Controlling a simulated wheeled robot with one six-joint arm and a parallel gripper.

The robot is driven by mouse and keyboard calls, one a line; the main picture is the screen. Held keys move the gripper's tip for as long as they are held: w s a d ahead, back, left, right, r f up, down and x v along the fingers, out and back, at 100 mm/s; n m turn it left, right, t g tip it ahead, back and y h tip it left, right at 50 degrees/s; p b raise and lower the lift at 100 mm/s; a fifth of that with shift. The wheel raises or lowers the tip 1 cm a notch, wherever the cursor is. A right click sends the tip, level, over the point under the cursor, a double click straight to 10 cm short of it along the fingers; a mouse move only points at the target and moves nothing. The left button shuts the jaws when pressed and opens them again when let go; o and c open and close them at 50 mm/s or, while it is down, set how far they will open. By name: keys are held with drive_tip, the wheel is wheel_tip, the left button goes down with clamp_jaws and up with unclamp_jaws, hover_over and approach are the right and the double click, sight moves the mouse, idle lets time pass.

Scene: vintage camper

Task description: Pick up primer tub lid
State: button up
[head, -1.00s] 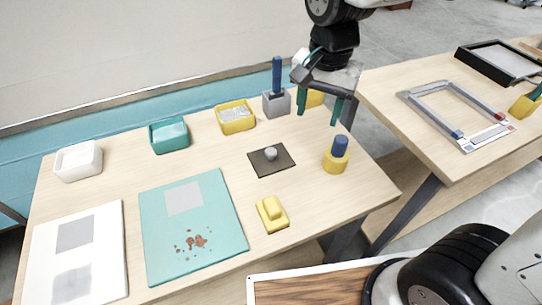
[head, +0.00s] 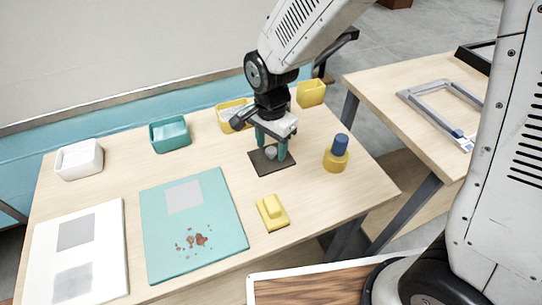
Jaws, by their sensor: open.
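A dark square lid with a round grey knob, which looks like the primer tub lid (head: 287,164), lies flat on the light wood table. My gripper (head: 271,147) is directly over it, pointing down. Its two green fingers are open, one on each side of the knob as seen from the head view. I cannot tell whether the fingertips touch the lid. The knob shows between the fingers, and part of the lid's far edge is hidden by the gripper.
A yellow tub (head: 225,108), a teal tub (head: 170,134) and a white tub (head: 79,160) line the back. A yellow holder with a blue cylinder (head: 336,155) stands right of the lid.

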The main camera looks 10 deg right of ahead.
drive_tip(key=shift+f, duration=0.3)
drive_tip(key=c, duration=1.1)
drive_tip(key=shift+r, duration=0.1)
